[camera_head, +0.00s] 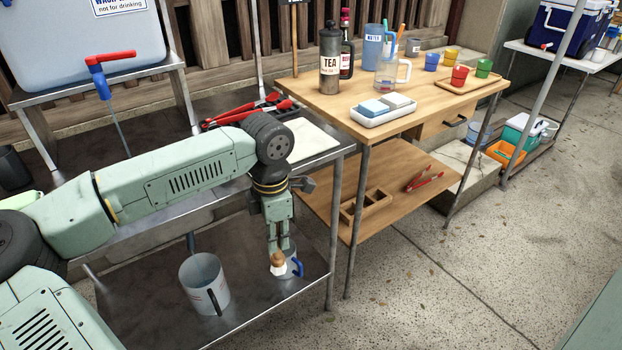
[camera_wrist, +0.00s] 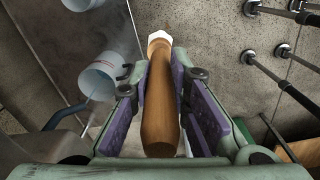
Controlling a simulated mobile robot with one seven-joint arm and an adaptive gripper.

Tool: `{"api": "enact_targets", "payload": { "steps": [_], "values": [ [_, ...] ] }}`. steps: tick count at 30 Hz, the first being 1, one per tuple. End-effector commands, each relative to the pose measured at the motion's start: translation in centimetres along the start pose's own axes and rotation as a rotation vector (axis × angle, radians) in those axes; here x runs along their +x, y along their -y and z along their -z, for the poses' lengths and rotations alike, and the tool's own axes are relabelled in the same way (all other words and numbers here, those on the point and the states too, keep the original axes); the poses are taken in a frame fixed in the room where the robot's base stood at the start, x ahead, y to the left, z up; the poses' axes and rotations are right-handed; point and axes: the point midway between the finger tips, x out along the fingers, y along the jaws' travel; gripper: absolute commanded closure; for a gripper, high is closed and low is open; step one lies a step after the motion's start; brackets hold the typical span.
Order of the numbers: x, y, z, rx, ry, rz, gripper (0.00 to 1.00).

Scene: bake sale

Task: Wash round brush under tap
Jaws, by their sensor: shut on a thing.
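My gripper (camera_head: 279,240) points down over the lower shelf of the metal stand and is shut on the round brush (camera_head: 278,258). In the wrist view the brush's brown wooden handle (camera_wrist: 161,105) lies between the purple finger pads, with its white end (camera_wrist: 158,36) beyond the fingertips. The tap (camera_head: 103,78), with a red lever and blue spout, is on the large water container at upper left. A thin stream of water (camera_head: 120,132) falls from it, well to the left of the brush.
A grey bucket (camera_head: 205,284) stands on the lower shelf (camera_head: 255,312), left of the gripper. The metal stand's upper top and legs surround this space. A wooden table (camera_head: 325,98) with jugs and cups stands to the right.

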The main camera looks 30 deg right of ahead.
Motion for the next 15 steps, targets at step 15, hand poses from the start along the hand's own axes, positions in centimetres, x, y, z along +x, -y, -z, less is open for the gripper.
{"api": "enact_targets", "payload": {
  "steps": [15],
  "values": [
    [27.2, 0.1, 15.1, 1.015, 0.027, 0.000, 1.00]
  ]
}}
